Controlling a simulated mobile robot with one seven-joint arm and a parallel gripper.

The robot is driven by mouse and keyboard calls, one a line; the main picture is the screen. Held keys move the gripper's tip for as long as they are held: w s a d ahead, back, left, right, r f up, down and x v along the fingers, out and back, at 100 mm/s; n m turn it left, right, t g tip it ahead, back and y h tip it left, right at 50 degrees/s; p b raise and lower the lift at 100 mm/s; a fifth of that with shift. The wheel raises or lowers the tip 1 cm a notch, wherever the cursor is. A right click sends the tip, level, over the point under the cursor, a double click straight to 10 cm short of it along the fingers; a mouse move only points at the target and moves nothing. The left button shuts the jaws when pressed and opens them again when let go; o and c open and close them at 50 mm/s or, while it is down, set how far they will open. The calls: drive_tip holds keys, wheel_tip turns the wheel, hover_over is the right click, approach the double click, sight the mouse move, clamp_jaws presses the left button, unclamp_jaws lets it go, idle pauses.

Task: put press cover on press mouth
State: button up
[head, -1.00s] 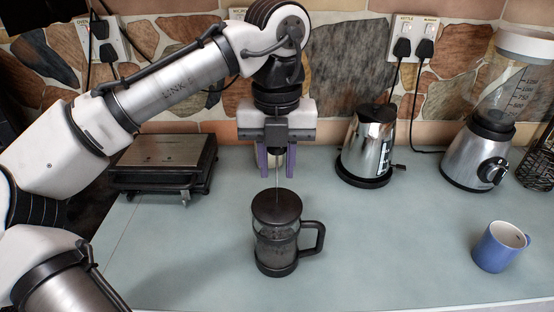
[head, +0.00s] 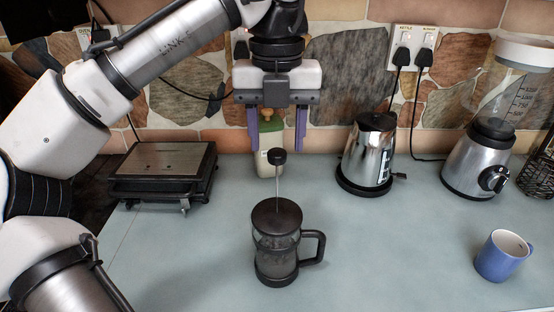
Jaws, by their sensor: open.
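The French press (head: 276,256) stands upright on the counter, a glass jug with a black frame and a black handle on its right. The dark round press cover (head: 277,216) sits over the press mouth, and its thin plunger rod with a black knob (head: 277,157) sticks up from it. I see no gap between cover and jug; the mouth itself is hidden under the cover. My gripper (head: 277,147) is open, its two purple fingers pointing down. It appears above and behind the knob, apart from it and empty.
A cream bottle with a green and brown top (head: 269,150) stands behind the knob. A grill (head: 163,170) is at left, a kettle (head: 369,155) and blender (head: 485,150) at back right, a blue mug (head: 502,255) at right. The counter (head: 400,250) between press and mug is clear.

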wheel_tip(320, 180, up, 5)
drive_tip(key=shift+r+p, duration=0.1)
drive_tip(key=shift+p, duration=0.25)
idle(1.6)
